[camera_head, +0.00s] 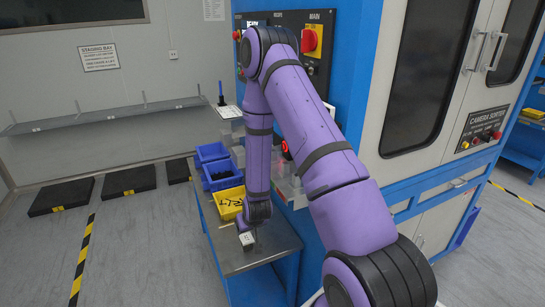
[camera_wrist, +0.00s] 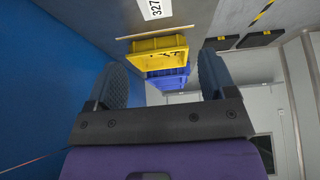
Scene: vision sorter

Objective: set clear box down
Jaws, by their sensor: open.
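My gripper (camera_head: 246,232) is at the front part of a grey-topped bench (camera_head: 262,248), in front of a yellow bin (camera_head: 232,203). The wrist view shows its two dark fingers (camera_wrist: 163,78) spread wide, with nothing seen between them. A small white piece (camera_head: 247,240) shows right at the gripper in the head view; I cannot tell whether it is a box or a label. I cannot make out a clear box for certain in either view. In the wrist view the yellow bin (camera_wrist: 158,50) shows beyond the fingers, beside a white label marked 327 (camera_wrist: 154,9).
Blue bins (camera_head: 221,175) stand behind the yellow bin. The blue and grey sorter cabinet (camera_head: 350,110) rises close on the right. Black floor platforms (camera_head: 60,197) and a wall shelf (camera_head: 100,120) are at the left. The floor left of the bench is clear.

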